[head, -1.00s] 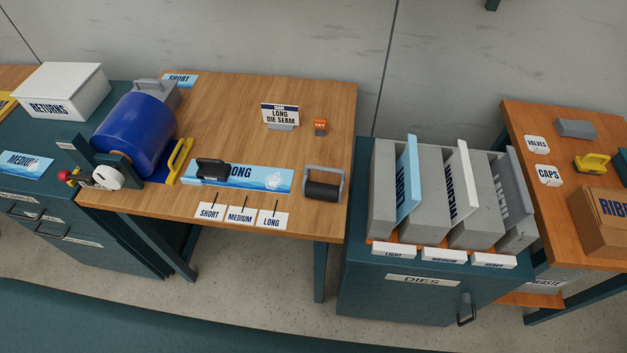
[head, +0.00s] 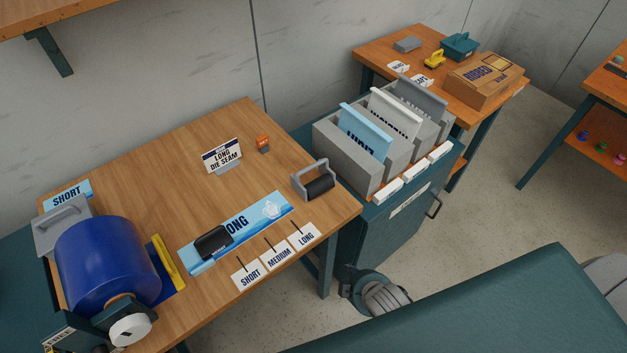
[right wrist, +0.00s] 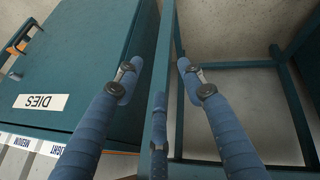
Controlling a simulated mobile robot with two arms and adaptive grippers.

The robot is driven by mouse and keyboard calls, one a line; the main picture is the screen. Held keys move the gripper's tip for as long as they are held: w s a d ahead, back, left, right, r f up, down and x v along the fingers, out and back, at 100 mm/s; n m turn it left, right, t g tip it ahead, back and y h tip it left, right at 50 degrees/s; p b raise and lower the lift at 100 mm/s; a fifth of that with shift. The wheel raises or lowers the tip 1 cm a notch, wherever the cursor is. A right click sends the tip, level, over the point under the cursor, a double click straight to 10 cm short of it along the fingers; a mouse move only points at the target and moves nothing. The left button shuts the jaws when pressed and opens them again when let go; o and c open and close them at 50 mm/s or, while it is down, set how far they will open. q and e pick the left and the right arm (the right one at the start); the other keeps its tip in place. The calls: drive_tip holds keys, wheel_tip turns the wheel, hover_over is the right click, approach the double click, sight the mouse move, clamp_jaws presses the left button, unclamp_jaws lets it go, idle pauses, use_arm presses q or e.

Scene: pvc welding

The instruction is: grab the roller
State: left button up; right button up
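The roller (head: 319,187), a black cylinder in a grey U-shaped handle, lies near the right end of the wooden table (head: 165,165). Nothing touches it from my arms. My right gripper (right wrist: 158,76) shows in the right wrist view with its two blue fingers spread and empty. It is below the table level beside the teal dies cabinet (right wrist: 75,75), and the roller is not in that view. A grey rounded part of my arm shows in the head view below the table. My left gripper is not in view.
A blue LONG strip (head: 262,215) with a black handled tool (head: 213,242) lies left of the roller. Small cards (head: 279,258) lie in front. The die rack (head: 345,155) stands right of the table. A blue drum (head: 105,265) is at left.

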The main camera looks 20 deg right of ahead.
drive_tip(key=w+r+n+t, duration=0.2)
drive_tip(key=w+r, duration=0.1)
drive_tip(key=r, duration=0.9)
drive_tip(key=w+r+n+t, duration=0.1)
drive_tip(key=w+r+t, duration=0.15)
drive_tip(key=r, duration=0.85)
drive_tip(key=n+t+y, duration=0.1)
drive_tip(key=n+t, duration=0.2)
drive_tip(key=n, duration=0.4)
approach(314, 165)
drive_tip(key=p+x, duration=0.3)
drive_tip(key=x, duration=0.4)
drive_tip(key=shift+w, duration=0.3)
drive_tip(key=shift+w+f, duration=0.25)
drive_tip(key=shift+w, duration=0.05)
drive_tip(key=shift+s+r, duration=0.1)
drive_tip(key=shift+c, duration=0.5)
clamp_jaws()
